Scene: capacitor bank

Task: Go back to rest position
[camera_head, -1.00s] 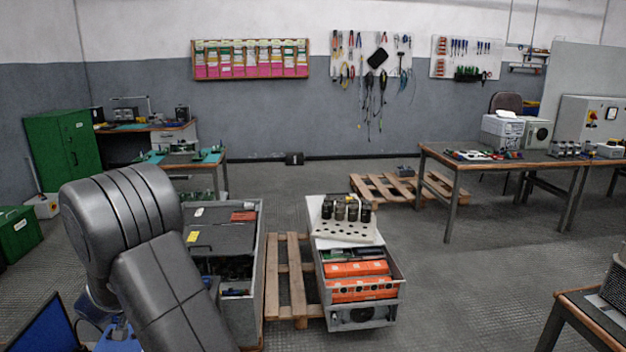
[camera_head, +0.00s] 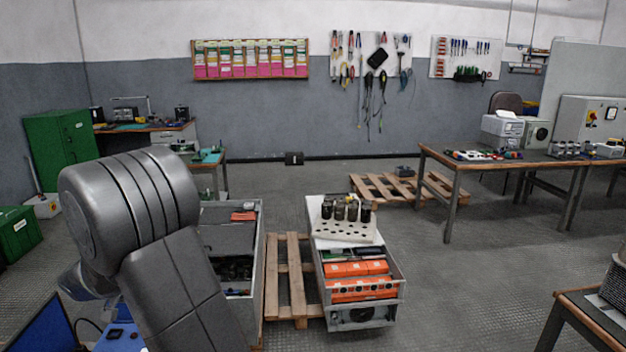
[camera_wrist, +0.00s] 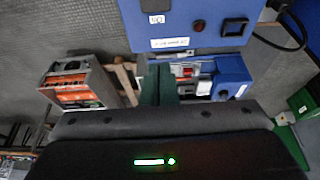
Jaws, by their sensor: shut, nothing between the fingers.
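My gripper (camera_wrist: 161,72) shows in the wrist view as two dark green fingers side by side, shut with nothing between them. In the wrist view my own blue body lies beyond the fingertips. In the head view my grey arm is folded at the lower left, and my gripper is hidden from that camera.
A grey crate (camera_head: 365,318) with orange boxes and a white holed rack (camera_head: 345,231) of dark cylinders stands right of my arm; the crate also shows in the wrist view (camera_wrist: 99,78). A grey cabinet (camera_head: 257,285) is partly behind my arm. The right-centre floor is clear.

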